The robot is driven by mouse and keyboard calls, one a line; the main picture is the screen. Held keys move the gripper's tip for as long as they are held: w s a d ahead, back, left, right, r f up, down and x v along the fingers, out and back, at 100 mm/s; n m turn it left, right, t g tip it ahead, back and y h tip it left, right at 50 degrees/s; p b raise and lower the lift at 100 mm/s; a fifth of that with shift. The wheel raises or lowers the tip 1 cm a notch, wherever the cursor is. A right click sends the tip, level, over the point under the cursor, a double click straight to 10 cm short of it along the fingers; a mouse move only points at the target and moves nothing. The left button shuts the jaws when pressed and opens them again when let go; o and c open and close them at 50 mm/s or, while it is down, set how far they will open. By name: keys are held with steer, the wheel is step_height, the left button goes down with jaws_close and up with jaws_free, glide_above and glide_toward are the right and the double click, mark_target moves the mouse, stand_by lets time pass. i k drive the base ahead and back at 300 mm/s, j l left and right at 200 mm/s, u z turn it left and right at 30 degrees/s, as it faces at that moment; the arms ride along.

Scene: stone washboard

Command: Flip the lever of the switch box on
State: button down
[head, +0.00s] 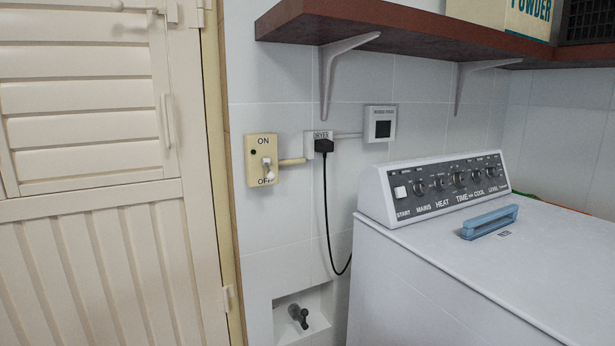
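The switch box (254,164) is a cream plate on the white tiled wall, just right of the door frame. It is marked ON at the top and OFF at the bottom. A small dark round spot sits at the left of the plate. My gripper does not show in the head view.
A louvred door (92,240) stands left of the box. A dryer outlet with a black plug (324,146) and hanging cord is to the right. A brown shelf (400,30) overhangs the washing machine (460,285), which has a blue brush (489,222) on top.

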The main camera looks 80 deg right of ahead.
mark_target(271, 176)
steer(key=z, duration=3.25)
